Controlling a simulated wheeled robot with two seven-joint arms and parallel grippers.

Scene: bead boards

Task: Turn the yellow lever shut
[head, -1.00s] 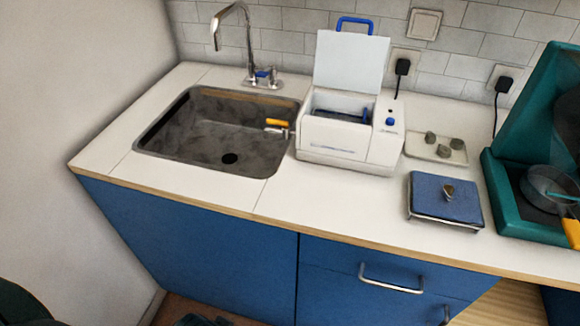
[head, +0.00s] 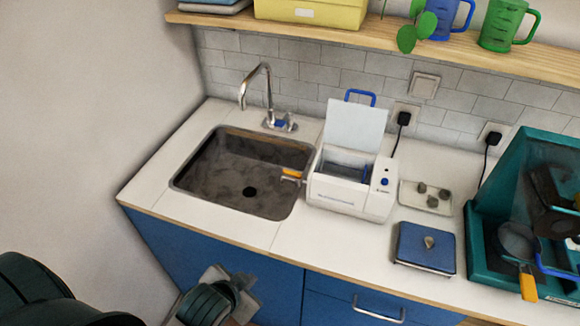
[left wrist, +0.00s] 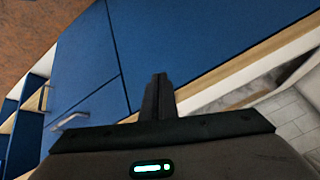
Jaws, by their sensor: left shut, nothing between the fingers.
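The yellow lever (head: 292,173) sticks out from the left side of the white machine (head: 347,190), over the right rim of the sink. It lies roughly level in the head view. The machine's lid is up. My left gripper (head: 240,277) is low in front of the blue cabinet, below the counter edge and well apart from the lever. In the left wrist view its fingers (left wrist: 158,95) are together with nothing between them, against a background of blue cabinet fronts. The lever is not seen in the left wrist view. My right gripper is not in view.
The sink (head: 240,170) has a tap (head: 265,95) behind it. A blue scale-like box (head: 425,247), a tray (head: 441,206) with stones and a teal stand (head: 480,245) are to the right. A wooden shelf (head: 380,45) runs above. The counter's front edge lies above my gripper.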

